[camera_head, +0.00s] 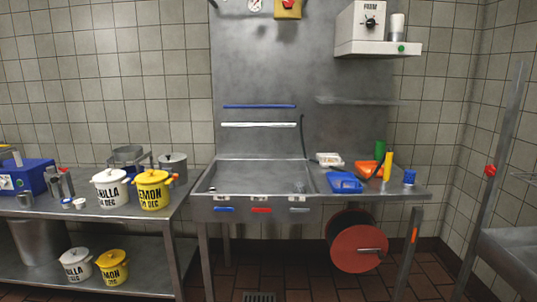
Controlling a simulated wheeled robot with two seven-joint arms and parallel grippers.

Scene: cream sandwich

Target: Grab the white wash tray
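A small white tray (329,159) lies on the steel counter to the right of the sink basin, towards the back wall. It sits behind a blue tray (345,182) and to the left of an orange item (368,168). It is small in this view, and I cannot tell what is in it. Neither of my grippers shows in the head view.
The steel sink (255,178) stands against the back wall. A steel table (168,215) at left holds white and yellow lidded buckets. A red hose reel (357,248) is under the sink counter. Another steel surface (512,255) is at far right.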

